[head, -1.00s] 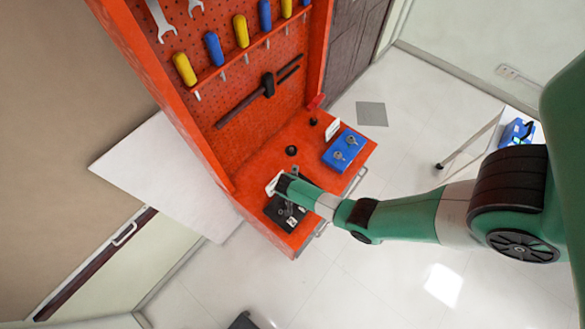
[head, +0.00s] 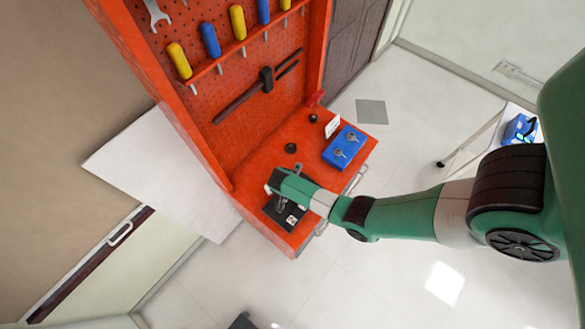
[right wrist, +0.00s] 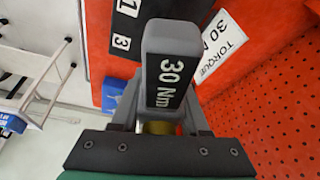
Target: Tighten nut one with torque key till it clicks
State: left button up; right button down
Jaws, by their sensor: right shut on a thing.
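My right gripper (right wrist: 160,118) is shut on the grey torque key (right wrist: 165,45), which carries a black "30 Nm" label and fills the middle of the right wrist view. In the head view my right gripper (head: 276,187) is over the back edge of the black plate (head: 272,212) on the orange bench. The plate's numbered labels, "1" and "3", show on its corner in the right wrist view (right wrist: 97,42). The key's lower end and nut one are hidden, so I cannot tell whether they touch. My left gripper is not in view.
A blue block (head: 336,158) with two metal pieces sits farther along the bench (head: 310,140). A small black ring (head: 291,148) lies between. A white "TORQUE 30 Nm" card (right wrist: 218,45) is close beside the key. The orange pegboard (head: 240,130) rises behind.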

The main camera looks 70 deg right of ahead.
jog(key=shift+d+m+b, duration=0.1)
jog(key=shift+m+b, duration=0.3)
jog(key=shift+b, duration=0.05)
jog(key=m+g, duration=0.1)
jog(key=m, duration=0.1)
jog(key=m+g, duration=0.1)
jog(key=m, duration=0.1)
jog(key=m+y, duration=0.1)
jog(key=m, duration=0.2)
jog(key=shift+s+g+b, duration=0.3)
jog(key=shift+g+b, duration=0.05)
jog(key=shift+g, duration=0.05)
jog(key=shift+a+r, duration=0.1)
jog(key=shift+a, duration=0.1)
jog(key=shift+n+p, duration=0.3)
jog(key=shift+p, duration=0.25)
jog(key=shift+r, duration=0.15)
jog(key=shift+r+p, duration=2.35)
jog(key=shift+p, duration=0.35)
